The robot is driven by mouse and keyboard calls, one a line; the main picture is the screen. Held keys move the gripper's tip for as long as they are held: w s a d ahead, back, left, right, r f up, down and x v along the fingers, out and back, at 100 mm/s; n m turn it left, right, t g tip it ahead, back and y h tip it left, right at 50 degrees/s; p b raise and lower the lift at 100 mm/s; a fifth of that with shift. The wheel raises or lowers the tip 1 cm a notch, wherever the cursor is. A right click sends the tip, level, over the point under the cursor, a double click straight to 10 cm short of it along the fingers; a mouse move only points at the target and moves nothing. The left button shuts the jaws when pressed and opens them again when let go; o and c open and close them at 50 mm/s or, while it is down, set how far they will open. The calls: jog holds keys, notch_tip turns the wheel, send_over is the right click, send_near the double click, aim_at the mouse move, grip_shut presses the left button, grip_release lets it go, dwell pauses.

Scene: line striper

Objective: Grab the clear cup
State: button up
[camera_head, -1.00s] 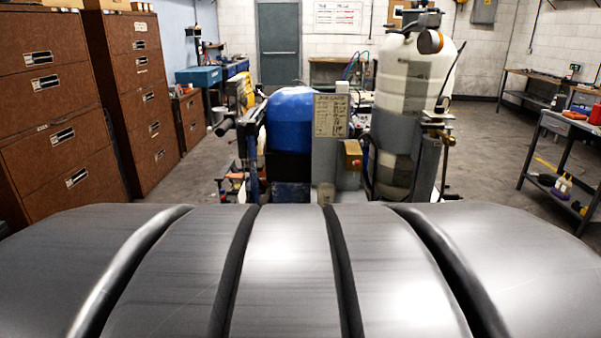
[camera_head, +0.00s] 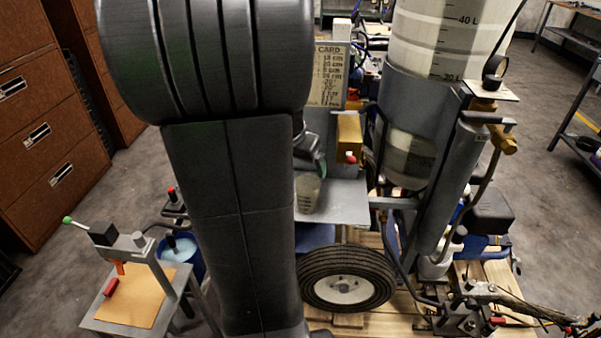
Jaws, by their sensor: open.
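A small clear cup (camera_head: 307,193) with faint markings stands on a grey metal shelf (camera_head: 345,205) at the middle of the view. Its left side is close to the edge of my dark arm, which covers much of the picture. My gripper (camera_head: 316,166) shows only in part beside the arm, just above the cup's rim. It is open. The rest of it is hidden behind my arm, and I cannot tell whether it touches the cup.
A brass box (camera_head: 349,138) with a red button and a card panel (camera_head: 328,75) stand behind the shelf. A large graduated tank (camera_head: 440,45) rises to the right. A wheel (camera_head: 346,280) sits below. A small stand (camera_head: 135,300) is at lower left.

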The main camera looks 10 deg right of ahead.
jog(key=w, duration=0.1)
send_near(309, 186)
jog(key=s+f, duration=0.1)
jog(key=f, duration=0.1)
jog(key=shift+d+x, duration=0.15)
jog(key=shift+x, duration=1.3)
jog(key=shift+d+x, duration=0.1)
jog(key=shift+x, duration=1.35)
jog(key=shift+r, duration=0.1)
jog(key=c, duration=1.1)
